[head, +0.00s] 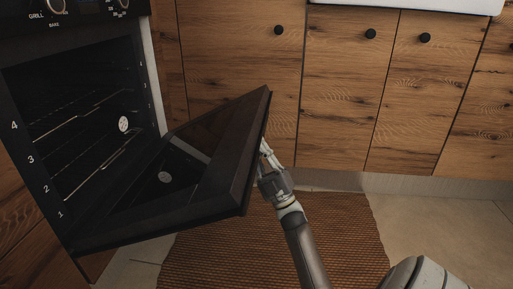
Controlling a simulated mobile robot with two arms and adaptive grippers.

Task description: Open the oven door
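The oven (75,110) stands at the left of the head view, with a dark cavity, wire racks and level numbers on its frame. Its black door (200,175) is hinged at the bottom and is tilted well down, partly open, with its inner glass facing up. My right gripper (265,150) is at the door's free right edge, on the outer side. Its fingers are partly hidden by the door edge, so I cannot tell whether they touch or grasp anything. The door handle is hidden. My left gripper is out of view.
Wooden cabinets (340,90) with round black knobs line the back. A brown woven mat (340,240) lies on the tiled floor below the door. Control knobs (55,6) sit above the oven cavity. Floor to the right is clear apart from my arm.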

